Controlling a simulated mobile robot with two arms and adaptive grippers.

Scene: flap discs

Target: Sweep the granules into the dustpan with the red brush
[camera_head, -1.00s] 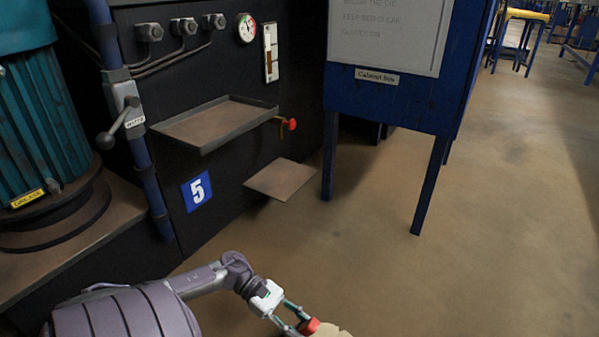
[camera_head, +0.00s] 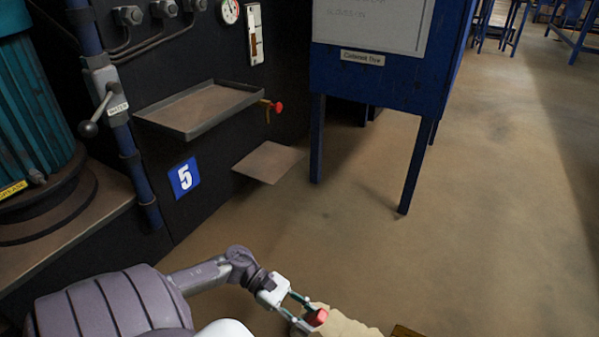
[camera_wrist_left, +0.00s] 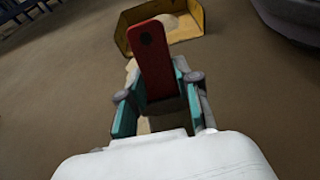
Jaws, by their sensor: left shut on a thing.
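My left gripper (camera_head: 306,310) is low at the bottom of the head view, shut on the red brush (camera_head: 318,317). In the left wrist view the brush's red handle (camera_wrist_left: 154,58) stands between the teal fingers of the gripper (camera_wrist_left: 156,80). A pale beige mass (camera_head: 348,327) lies just beyond the fingers; I cannot tell whether it is granules or part of the brush. The yellow dustpan (camera_wrist_left: 189,32) is beyond the handle in the left wrist view, and its edge (camera_head: 404,331) shows at the bottom of the head view. My right gripper is not in view.
A dark machine wall with a grey tray (camera_head: 200,128) and a low plate (camera_head: 268,162) stands at the left. A blue cabinet (camera_head: 380,85) on legs (camera_head: 412,170) stands at the back. The brown floor (camera_head: 490,220) to the right is open.

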